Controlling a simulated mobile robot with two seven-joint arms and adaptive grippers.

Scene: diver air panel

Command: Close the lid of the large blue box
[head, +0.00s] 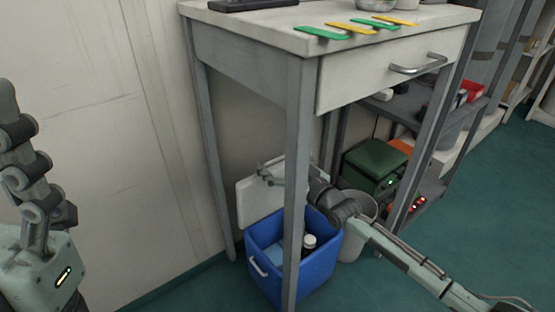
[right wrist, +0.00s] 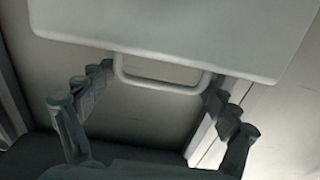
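The large blue box (head: 318,268) stands on the floor under the table, partly hidden by a table leg. Its white lid (head: 254,205) is open and stands up at the box's rear left. In the right wrist view the lid (right wrist: 180,25) fills the top, with its loop handle (right wrist: 160,84) hanging below. My right gripper (head: 268,174) is at the lid's upper edge. Its fingers (right wrist: 160,80) are spread, one on each side of the handle, not closed on it.
The table (head: 250,62) stands over the box; its front leg (head: 297,190) is close to my right arm. A bottle with a white cap (head: 309,241) is inside the box. A grey bin (head: 357,225) and a green case (head: 375,165) stand to the right. A wall is behind.

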